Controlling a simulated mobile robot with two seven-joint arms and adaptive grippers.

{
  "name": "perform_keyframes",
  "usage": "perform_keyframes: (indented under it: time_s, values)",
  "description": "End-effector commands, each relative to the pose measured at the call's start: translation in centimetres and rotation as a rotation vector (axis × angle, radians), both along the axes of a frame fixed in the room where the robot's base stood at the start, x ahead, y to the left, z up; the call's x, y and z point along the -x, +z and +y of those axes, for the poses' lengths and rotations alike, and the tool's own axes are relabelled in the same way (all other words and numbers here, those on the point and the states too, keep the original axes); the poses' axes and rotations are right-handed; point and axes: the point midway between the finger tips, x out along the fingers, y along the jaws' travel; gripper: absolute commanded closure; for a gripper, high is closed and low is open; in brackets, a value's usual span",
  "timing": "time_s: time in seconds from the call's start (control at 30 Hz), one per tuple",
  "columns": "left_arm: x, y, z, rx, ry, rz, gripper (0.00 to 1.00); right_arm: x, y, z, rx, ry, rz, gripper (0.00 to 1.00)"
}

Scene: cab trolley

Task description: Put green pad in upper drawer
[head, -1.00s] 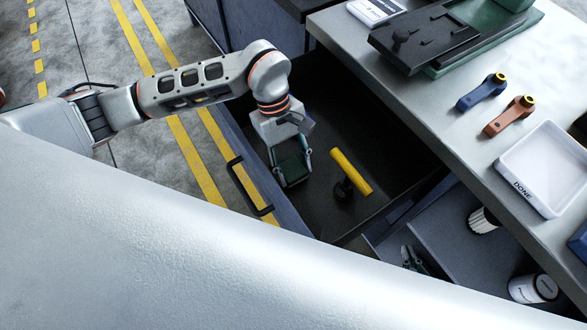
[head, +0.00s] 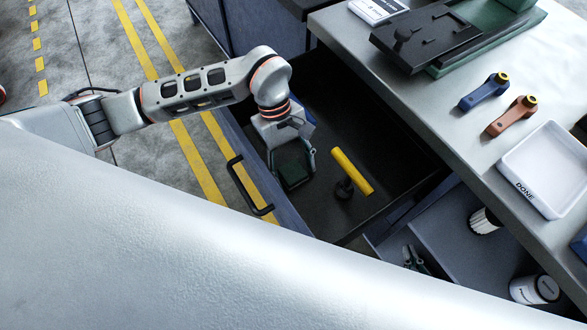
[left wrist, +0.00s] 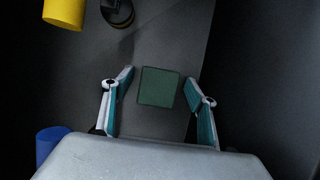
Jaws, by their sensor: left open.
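The green pad (left wrist: 159,87) lies flat on the dark floor of the open drawer (left wrist: 150,35), as the left wrist view shows. In the head view the pad (head: 294,170) looks dark and sits just beyond my left gripper's fingers. My left gripper (head: 292,166) is inside the drawer, open and empty, pointing down at the pad. In the left wrist view its two fingers (left wrist: 160,95) stand to either side of the pad, with a gap on each side. My right gripper is not in view.
A yellow-topped object on a black base (head: 352,172) stands in the drawer, right of my left gripper. The drawer's front with its black handle (head: 248,187) is on the left. The workbench (head: 440,110) overhangs at right, with a white tray (head: 545,168) on it.

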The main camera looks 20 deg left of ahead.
Motion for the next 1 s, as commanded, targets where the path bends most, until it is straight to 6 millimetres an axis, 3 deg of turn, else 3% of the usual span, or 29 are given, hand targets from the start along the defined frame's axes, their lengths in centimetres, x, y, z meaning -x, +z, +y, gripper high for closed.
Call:
perform_keyframes:
  time_s: [0.4,0.6,1.0]
  values:
    - [-2.0,7.3,2.4,-0.002,0.0,-0.009,0.42,-0.4,1.0,0.1,-0.009,-0.002,-0.013,1.0]
    - [-2.6,10.0,3.3,-0.001,0.002,-0.005,0.42,-0.3,1.1,0.2,-0.012,-0.001,-0.01,1.0]
    - [-2.8,11.1,3.6,0.0,0.0,-0.001,0.42,-0.1,1.0,0.3,-0.013,-0.001,-0.006,1.0]
